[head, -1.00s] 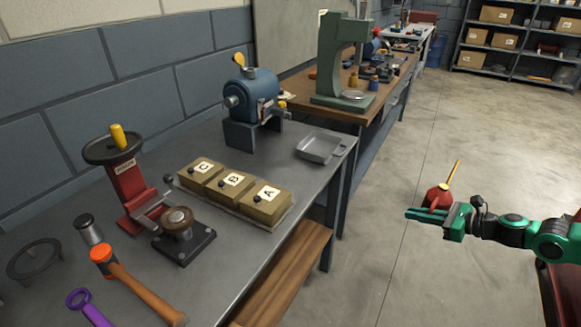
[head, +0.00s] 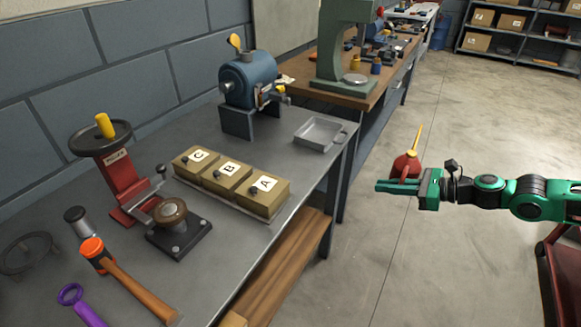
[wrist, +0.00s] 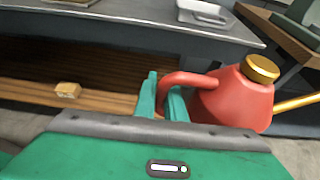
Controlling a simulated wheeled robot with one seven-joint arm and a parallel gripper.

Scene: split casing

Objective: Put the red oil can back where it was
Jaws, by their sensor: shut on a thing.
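The red oil can (head: 406,167) with a yellow spout is held in the air over the floor, to the right of the grey workbench. My gripper (head: 400,187) is shut on it. In the wrist view the can (wrist: 232,102) shows its brass cap and its red handle, with the handle between the green fingers (wrist: 162,98) of my gripper. The spout points right in the wrist view and up in the head view. The can is clear of the bench.
The workbench (head: 200,275) carries boxes A, B and C (head: 226,179), a red press (head: 112,175), a blue machine (head: 248,85), an orange-headed hammer (head: 130,280) and a shallow tray (head: 320,133). A green press (head: 343,50) stands behind on a wooden-topped bench. Floor between is open.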

